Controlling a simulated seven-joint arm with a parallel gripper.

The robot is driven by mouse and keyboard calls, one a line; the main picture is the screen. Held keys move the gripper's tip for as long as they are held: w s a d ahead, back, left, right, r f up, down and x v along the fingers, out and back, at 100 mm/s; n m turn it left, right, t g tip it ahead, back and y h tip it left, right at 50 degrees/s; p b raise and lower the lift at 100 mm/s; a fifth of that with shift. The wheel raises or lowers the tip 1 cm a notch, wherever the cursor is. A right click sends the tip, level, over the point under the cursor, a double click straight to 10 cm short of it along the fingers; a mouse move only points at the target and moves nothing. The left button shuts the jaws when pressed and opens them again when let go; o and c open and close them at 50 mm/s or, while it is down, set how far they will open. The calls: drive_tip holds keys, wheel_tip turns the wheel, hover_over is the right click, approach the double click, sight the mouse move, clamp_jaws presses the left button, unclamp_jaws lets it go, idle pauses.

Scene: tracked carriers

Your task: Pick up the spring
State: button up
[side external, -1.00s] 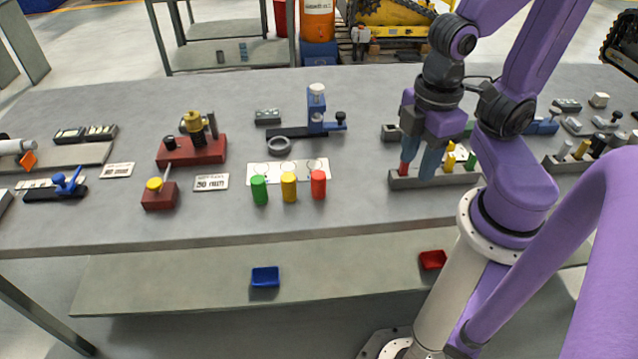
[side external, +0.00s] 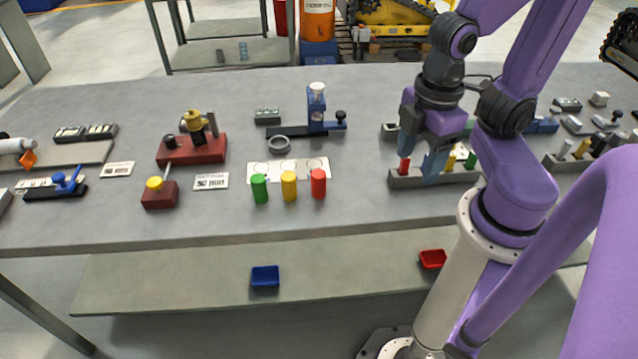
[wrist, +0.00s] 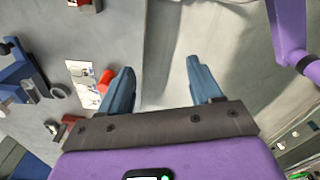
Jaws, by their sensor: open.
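My gripper (side external: 421,162) is open over the grey block (side external: 405,181) with coloured pegs at the bench's right. In the wrist view my gripper (wrist: 163,88) shows two blue-grey fingers apart, with nothing between them. I cannot make out a thing that is clearly a spring. A grey ring (side external: 279,145) lies flat on the bench behind the coloured cylinders, well left of my gripper; it also shows at the left in the wrist view (wrist: 57,91). Part of the peg block is hidden behind my fingers and arm.
Green (side external: 259,189), yellow (side external: 289,187) and red (side external: 318,184) cylinders stand before a white card. A blue fixture (side external: 317,110) stands behind the ring. A red block with brass parts (side external: 190,151) is further left. The bench's front strip is mostly clear.

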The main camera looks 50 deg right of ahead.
drive_tip(key=m+g+h, duration=0.3)
drive_tip(key=m+h, duration=0.1)
hover_over(314, 174)
drive_tip(key=w+a, duration=0.4)
drive_tip(key=a, duration=0.1)
drive_tip(key=x, duration=1.1)
drive_tip(key=shift+s+a+f, duration=0.1)
drive_tip(key=shift+s+f, duration=0.2)
drive_tip(key=shift+f, duration=0.05)
drive_tip(key=x, duration=0.4)
drive_tip(key=shift+w+d+f, duration=0.1)
drive_tip(key=shift+w+d, duration=0.05)
drive_tip(key=shift+d, duration=0.15)
drive_tip(key=shift+d+f, duration=0.15)
drive_tip(key=shift+f, duration=0.45)
drive_tip(key=shift+c, duration=0.3)
drive_tip(key=c, duration=1)
